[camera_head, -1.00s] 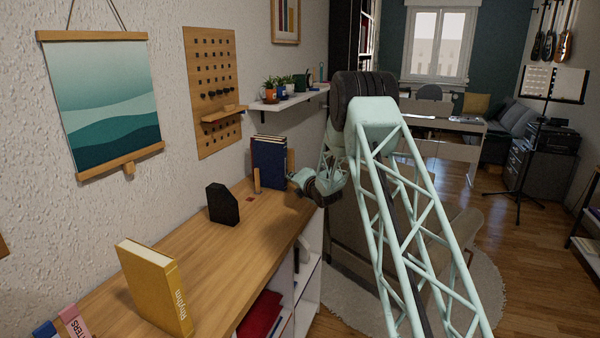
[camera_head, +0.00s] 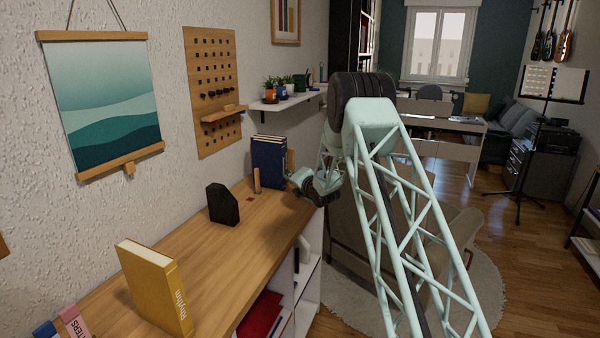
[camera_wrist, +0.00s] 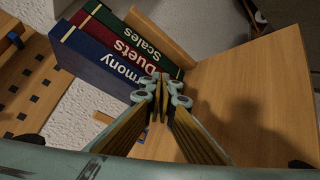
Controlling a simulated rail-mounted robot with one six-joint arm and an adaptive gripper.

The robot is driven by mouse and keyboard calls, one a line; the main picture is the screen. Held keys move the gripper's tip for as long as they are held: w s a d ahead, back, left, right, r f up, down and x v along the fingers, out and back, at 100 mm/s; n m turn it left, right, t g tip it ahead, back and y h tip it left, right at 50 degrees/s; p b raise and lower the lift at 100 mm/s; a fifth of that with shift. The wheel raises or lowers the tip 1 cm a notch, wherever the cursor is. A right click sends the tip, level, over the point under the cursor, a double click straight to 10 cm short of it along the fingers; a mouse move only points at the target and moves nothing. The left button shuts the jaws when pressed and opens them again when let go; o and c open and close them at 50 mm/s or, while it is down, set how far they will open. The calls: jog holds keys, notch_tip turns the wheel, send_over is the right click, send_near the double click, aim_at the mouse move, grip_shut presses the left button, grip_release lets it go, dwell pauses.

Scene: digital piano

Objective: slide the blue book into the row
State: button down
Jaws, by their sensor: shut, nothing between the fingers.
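The blue book (camera_head: 269,162), lettered "Harmony", stands upright at the far end of the wooden top. In the wrist view the blue book (camera_wrist: 95,62) is at the near side of a row, beside a red "Duets" book (camera_wrist: 130,58) and a green "Scales" book (camera_wrist: 137,42). Their spines look roughly level. My gripper (camera_wrist: 159,84) is shut and empty, its tips over the end of the blue book's spine; I cannot tell whether they touch. In the head view my gripper (camera_head: 297,180) is just right of the books.
A wooden bookend (camera_wrist: 160,36) stands beside the green book. On the wooden top (camera_head: 205,258) are a black block (camera_head: 223,204) and a yellow "Rhythm" book (camera_head: 155,288). A shelf (camera_head: 288,101) with plants hangs above. The top between the block and the books is mostly clear.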

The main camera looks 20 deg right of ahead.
jog(key=shift+w+a, duration=0.6)
jog(key=shift+a, duration=0.1)
dwell(1.5)
jog(key=shift+d, duration=0.1)
jog(key=shift+s+d, duration=1.65)
jog(key=shift+d, duration=0.2)
jog(key=shift+r, duration=0.1)
